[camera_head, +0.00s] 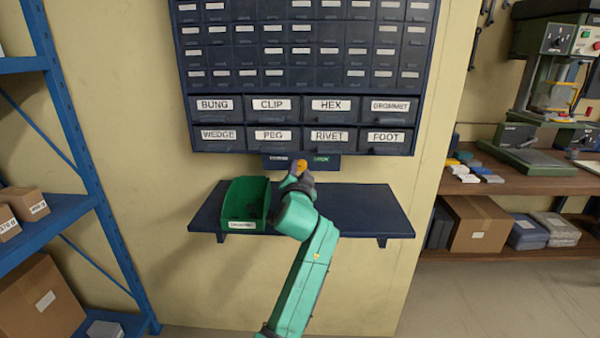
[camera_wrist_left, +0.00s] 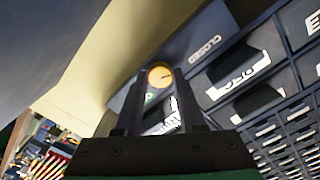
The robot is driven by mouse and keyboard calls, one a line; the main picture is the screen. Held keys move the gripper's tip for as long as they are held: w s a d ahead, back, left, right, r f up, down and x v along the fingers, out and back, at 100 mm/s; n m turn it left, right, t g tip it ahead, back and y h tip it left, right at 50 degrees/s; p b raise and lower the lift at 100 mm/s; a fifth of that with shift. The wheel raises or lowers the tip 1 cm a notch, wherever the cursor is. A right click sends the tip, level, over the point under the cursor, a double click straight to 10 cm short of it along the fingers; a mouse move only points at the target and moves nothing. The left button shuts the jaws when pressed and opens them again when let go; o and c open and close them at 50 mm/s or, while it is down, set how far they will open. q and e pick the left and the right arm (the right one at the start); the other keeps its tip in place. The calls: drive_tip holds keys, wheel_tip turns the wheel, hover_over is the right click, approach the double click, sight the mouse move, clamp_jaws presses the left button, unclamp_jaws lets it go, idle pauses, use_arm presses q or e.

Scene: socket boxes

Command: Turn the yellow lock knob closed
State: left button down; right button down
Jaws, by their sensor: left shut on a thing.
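The yellow lock knob (camera_head: 301,165) sits on a dark lock plate (camera_head: 326,162) under the drawer cabinet. My left gripper (camera_head: 299,176) reaches up to it from below and is shut on it. In the left wrist view the round yellow knob (camera_wrist_left: 160,76) shows between the tips of my left gripper (camera_wrist_left: 159,88). A dark line marks the knob's face. The word CLOSED is on the plate (camera_wrist_left: 190,50) beside it, and a small green mark is on the other side. My right gripper is not in view.
The drawer cabinet (camera_head: 300,84) with labelled drawers hangs directly above. A dark shelf (camera_head: 372,212) below holds a green bin (camera_head: 243,200) left of my arm. A blue rack (camera_head: 68,130) stands at left and a wooden workbench (camera_head: 525,180) at right. The shelf's right part is clear.

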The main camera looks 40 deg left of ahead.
use_arm(q)
drive_tip(key=shift+f, duration=0.15)
drive_tip(key=c, duration=0.5)
unclamp_jaws()
drive_tip(key=b+v, duration=0.2)
drive_tip(key=v, duration=1.2)
drive_tip(key=shift+s+d+b, duration=0.25)
drive_tip(key=shift+b, duration=0.05)
